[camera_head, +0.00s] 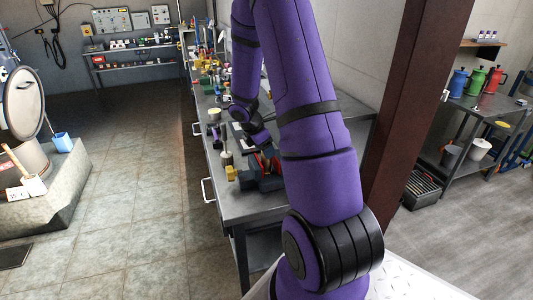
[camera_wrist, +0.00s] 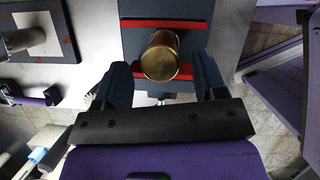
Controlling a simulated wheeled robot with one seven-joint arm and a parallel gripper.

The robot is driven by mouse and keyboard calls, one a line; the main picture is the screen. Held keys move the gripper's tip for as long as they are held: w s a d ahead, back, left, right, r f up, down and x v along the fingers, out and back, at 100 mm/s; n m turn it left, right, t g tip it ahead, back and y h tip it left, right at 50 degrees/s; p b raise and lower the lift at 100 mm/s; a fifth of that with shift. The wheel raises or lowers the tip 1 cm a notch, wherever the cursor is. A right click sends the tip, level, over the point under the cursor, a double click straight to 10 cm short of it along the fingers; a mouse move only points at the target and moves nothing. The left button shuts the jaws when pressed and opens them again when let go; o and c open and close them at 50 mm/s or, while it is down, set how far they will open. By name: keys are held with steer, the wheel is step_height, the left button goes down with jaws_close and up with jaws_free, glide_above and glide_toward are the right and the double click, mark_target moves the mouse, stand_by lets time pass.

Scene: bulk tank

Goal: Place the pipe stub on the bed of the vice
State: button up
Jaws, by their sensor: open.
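The brass pipe stub (camera_wrist: 160,57) shows its round end in the wrist view. It appears to rest on the blue-grey bed of the vice (camera_wrist: 138,38), between two red jaw strips. My gripper (camera_wrist: 162,72) is open, with one dark finger on each side of the stub and gaps visible between fingers and stub. In the head view the vice (camera_head: 268,183) stands on the near end of the workbench, partly hidden by my arm. The stub cannot be made out clearly there.
The metal workbench (camera_head: 275,204) carries yellow items, tools and small containers crowded behind the vice. A brown post (camera_head: 410,100) stands close to the right of my arm. The tiled floor (camera_head: 130,190) left of the bench is clear.

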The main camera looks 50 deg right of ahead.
steer(key=s+a+r+m+t, duration=0.2)
steer(key=a+r+m, duration=0.2)
steer(key=a+r, duration=0.65)
steer(key=s+a+r+m+t, duration=0.1)
steer(key=s+a+r+m, duration=0.2)
steer(key=a+r, duration=0.75)
steer(key=s+a+r+m+t+y, duration=0.2)
steer(key=s+a+r+m, duration=0.1)
steer(key=s, duration=0.4)
steer(key=s+a+r+m+t+y, duration=0.1)
steer(key=s+a+r+m+y, duration=0.1)
steer(key=s+a+r+m, duration=0.2)
steer(key=s+a+r, duration=0.2)
steer(key=s, duration=0.1)
steer(key=shift+r+t, duration=0.35)
steer(key=shift+t, duration=0.05)
